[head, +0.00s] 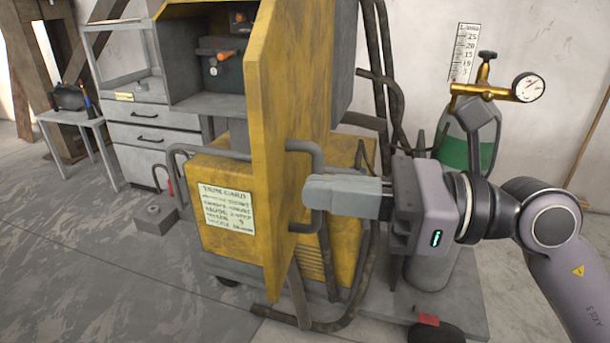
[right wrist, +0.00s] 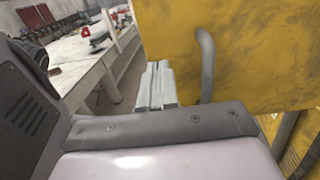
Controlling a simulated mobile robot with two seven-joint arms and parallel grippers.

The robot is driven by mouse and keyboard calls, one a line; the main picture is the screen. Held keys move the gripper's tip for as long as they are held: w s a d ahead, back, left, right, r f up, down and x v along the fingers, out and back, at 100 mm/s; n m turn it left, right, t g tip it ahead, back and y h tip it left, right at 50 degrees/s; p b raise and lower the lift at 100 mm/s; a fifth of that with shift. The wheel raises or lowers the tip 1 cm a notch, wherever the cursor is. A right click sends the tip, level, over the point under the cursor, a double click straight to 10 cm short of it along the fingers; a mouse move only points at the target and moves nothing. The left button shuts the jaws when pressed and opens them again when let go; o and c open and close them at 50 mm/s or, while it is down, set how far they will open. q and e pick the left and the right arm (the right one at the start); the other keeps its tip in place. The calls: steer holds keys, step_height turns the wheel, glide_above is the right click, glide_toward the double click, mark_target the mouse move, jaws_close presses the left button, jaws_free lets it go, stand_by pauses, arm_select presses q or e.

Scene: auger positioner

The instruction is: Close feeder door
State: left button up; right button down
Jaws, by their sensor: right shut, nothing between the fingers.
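The feeder door is a tall yellow panel (head: 283,130), swung open and seen nearly edge-on in the head view. It also fills the upper right of the right wrist view (right wrist: 250,50). A grey bar handle (head: 318,170) stands out from its right face, and shows in the right wrist view (right wrist: 207,65). My right gripper (head: 308,193) is shut and empty. Its fingertips are beside the door's right face, at the handle's lower part; I cannot tell whether they touch. My left gripper is not in view.
The yellow machine body (head: 215,225) with a paper label stands behind the door on a wheeled base. Dark hoses (head: 385,75) and a green gas cylinder with a gauge (head: 528,87) are at the right. A grey cabinet (head: 150,135) stands at the left. The floor at front left is clear.

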steer(key=shift+w+a, duration=0.15)
steer(key=shift+a, duration=0.55)
steer(key=shift+w+a, duration=0.1)
steer(key=shift+a, duration=0.6)
